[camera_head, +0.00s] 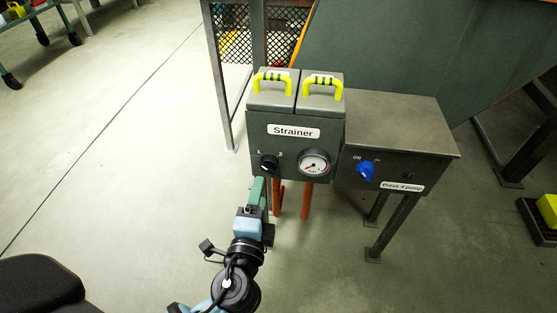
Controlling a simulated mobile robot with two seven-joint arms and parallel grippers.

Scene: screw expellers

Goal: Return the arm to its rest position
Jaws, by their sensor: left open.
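My left gripper (258,191) reaches up from the bottom of the head view, its greenish fingers close below the black knob (268,164) on the front of the grey Strainer box (254,136). I cannot tell whether the fingers touch the box front. The gripper is open and nothing shows between its fingers. My left arm (236,285) runs down to the bottom edge. My right gripper is not in view.
The Strainer box has a dial gauge (314,165) and two lids with yellow handles (323,85). To its right stands a grey table (400,125) with a blue knob (366,172) and a press pump label. Reddish pipes (306,200) run below.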

